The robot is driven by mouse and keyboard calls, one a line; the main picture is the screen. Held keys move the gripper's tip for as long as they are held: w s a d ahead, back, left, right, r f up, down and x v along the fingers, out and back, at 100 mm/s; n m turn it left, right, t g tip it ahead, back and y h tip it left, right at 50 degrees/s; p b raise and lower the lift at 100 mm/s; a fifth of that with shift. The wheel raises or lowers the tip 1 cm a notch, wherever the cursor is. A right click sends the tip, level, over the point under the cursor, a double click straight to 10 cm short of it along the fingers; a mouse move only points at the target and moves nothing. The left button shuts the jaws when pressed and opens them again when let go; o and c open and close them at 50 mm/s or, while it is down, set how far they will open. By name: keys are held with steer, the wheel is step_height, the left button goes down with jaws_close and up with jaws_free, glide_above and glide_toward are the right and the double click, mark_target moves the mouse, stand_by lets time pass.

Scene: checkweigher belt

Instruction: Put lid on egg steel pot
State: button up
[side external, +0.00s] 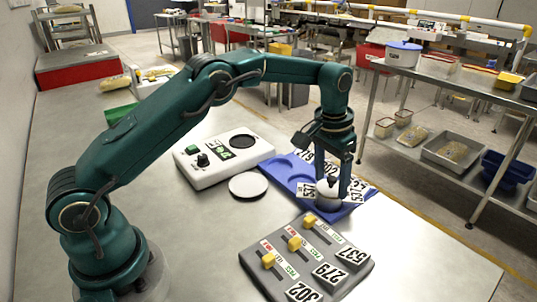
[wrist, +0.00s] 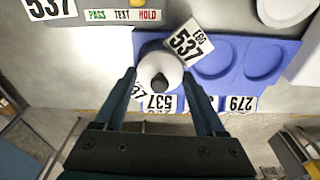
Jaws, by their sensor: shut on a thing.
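My gripper (side external: 332,188) points down over the right end of a blue tray (side external: 284,174). It is shut on a white round piece with a dark knob (wrist: 162,66); the two fingers (wrist: 160,86) stand on either side of it. In the side view the white piece (side external: 328,204) shows low between the fingers, at the tray's end recess. Whether it rests on the tray or hangs just above it, I cannot tell. A tilted 537 card (wrist: 187,45) lies against or beside it. I can identify no egg or steel pot in either view.
A white scale (side external: 222,157) with a black dish stands behind the tray. A pale disc (side external: 248,185) lies on the table before the scale. A grey panel (side external: 300,262) with yellow sliders and number cards is in front. Bare table lies right of the panel.

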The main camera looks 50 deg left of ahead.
steer(key=o, duration=1.3)
steer(key=shift+c, duration=0.2)
steer(key=shift+w+r, duration=0.15)
steer(key=shift+r, duration=3.35)
jaws_close()
steer(key=shift+f, duration=0.15)
